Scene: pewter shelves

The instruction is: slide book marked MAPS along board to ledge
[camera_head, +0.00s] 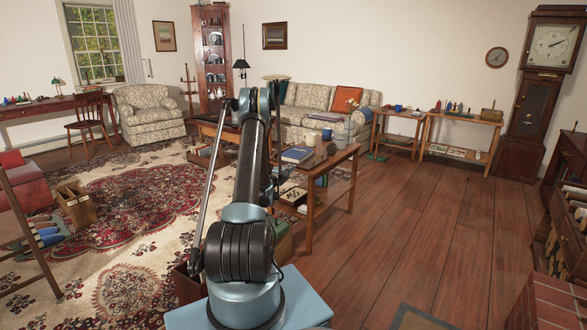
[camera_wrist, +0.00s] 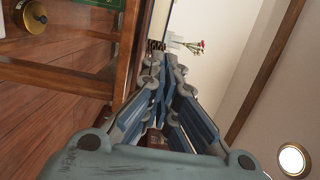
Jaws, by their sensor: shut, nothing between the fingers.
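My gripper (camera_wrist: 166,74) shows in the wrist view with its blue fingers drawn together and nothing between them. In the head view my own arm covers the middle of the picture, and I cannot make out the gripper clearly. A blue book (camera_head: 297,155) lies flat on the wooden table (camera_head: 334,158) just right of my arm; any lettering on it is too small to read. No book marked MAPS can be picked out in either view. I cannot tell which board or ledge is meant.
A sofa (camera_head: 305,100) is behind the table. Wooden floor (camera_head: 420,220) is clear at right.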

